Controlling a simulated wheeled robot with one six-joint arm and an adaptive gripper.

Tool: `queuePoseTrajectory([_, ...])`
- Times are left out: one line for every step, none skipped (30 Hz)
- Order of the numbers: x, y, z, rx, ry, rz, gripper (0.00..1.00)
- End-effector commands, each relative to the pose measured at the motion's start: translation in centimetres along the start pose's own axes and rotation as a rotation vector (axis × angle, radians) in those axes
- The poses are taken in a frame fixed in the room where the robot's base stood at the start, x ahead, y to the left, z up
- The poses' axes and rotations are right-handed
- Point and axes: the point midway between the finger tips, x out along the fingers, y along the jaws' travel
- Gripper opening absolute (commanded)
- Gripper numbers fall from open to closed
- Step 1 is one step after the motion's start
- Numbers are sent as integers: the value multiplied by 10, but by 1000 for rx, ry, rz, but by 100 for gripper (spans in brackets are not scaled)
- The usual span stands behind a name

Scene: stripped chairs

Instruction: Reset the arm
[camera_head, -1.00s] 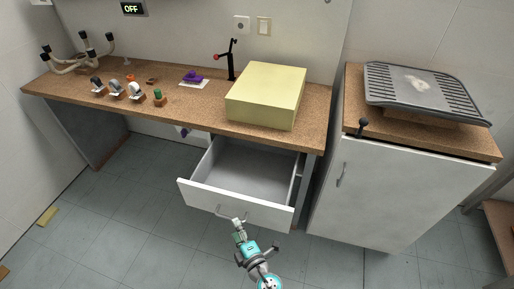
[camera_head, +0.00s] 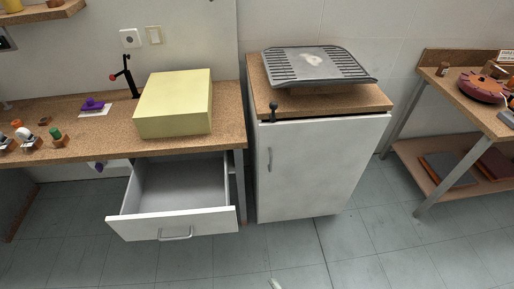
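Only a small pale tip of my gripper (camera_head: 275,284) shows at the bottom edge of the head view. The rest of the arm is out of frame, and I cannot tell whether the fingers are open or shut. The tip is over the floor, in front of the white cabinet and apart from the drawer. The open drawer (camera_head: 172,224) under the wooden counter is pulled out, and its visible inside is empty. Its handle is free of my gripper.
A yellow box (camera_head: 174,103) stands on the counter (camera_head: 228,132). The white cabinet (camera_head: 318,165) is closed and carries a grey ribbed tray (camera_head: 318,66). A shelved table (camera_head: 450,90) with items stands at the right. The tiled floor (camera_head: 350,250) in front is clear.

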Motion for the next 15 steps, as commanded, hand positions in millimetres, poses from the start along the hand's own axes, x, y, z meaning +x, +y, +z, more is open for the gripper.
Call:
queuePoseTrajectory([-22,7,2,51,-29,20,73])
queuePoseTrajectory([-34,11,3,82,-44,32,73])
queuePoseTrajectory([-48,17,3,122,-62,49,73])
queuePoseTrajectory([-59,22,2,153,-76,63,73])
queuePoseTrajectory([-70,26,2,183,-90,76,73])
queuePoseTrajectory([-84,32,1,225,-108,94,73])
queuePoseTrajectory([-94,37,-1,256,-121,109,73])
queuePoseTrajectory([-105,41,-2,287,-135,123,73])
queuePoseTrajectory([-118,47,-5,327,-153,142,73])
queuePoseTrajectory([-128,52,-7,358,-166,158,73])
queuePoseTrajectory([-138,56,-9,388,-178,173,73])
queuePoseTrajectory([-151,62,-13,430,-195,194,73])
queuePoseTrajectory([-160,66,-15,460,-207,210,73])
queuePoseTrajectory([-169,71,-19,491,-219,226,73])
queuePoseTrajectory([-181,77,-23,532,-234,248,73])
